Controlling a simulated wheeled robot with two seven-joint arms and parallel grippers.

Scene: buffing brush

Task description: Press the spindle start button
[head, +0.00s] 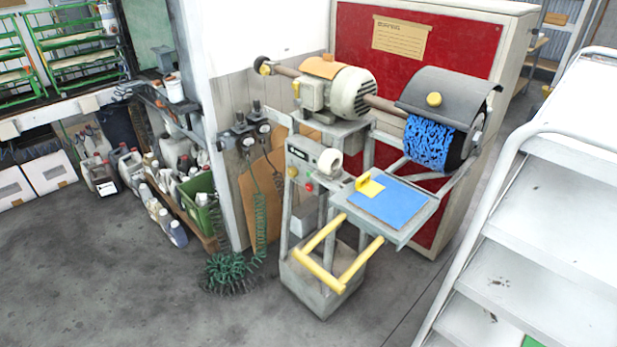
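The buffing machine stands right of centre in the head view. Its cream motor (350,95) drives a spindle with a blue brush (428,143) under a grey hood (448,92). A grey control panel (300,152) is on the front left of the frame. It carries a white round part (330,162). A small green button (309,187) and a small red one (308,173) sit just below; which one starts the spindle is not readable. Neither of my grippers is in view.
A table with a blue pad (390,203) and a yellow handle frame (322,275) projects in front of the machine. White metal stairs (540,220) stand at right. Bottles and a green crate (203,188) line the left. A green coiled hose (230,268) lies on the floor. The left foreground floor is clear.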

